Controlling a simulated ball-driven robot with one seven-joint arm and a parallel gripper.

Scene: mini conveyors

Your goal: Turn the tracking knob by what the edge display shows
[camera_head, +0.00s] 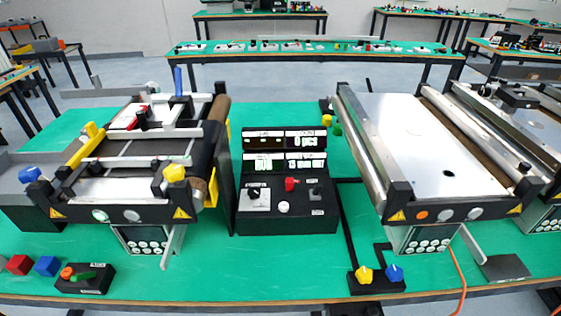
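A black console (287,218) stands between two mini conveyors. Its upper display (305,142) shows white text that seems to end in "pcs". The lower display (303,163) shows blurred white text, perhaps ending in "mm"; I cannot read it surely. I cannot tell which knob is the tracking knob. Another yellow knob (364,275) and blue knob (395,273) sit on a black block before the right conveyor. My gripper is not in view.
The left conveyor (130,207) and right conveyor (455,206) stand on a green table (215,270). An orange cable (459,275) hangs at right. Bare tabletop shows front centre.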

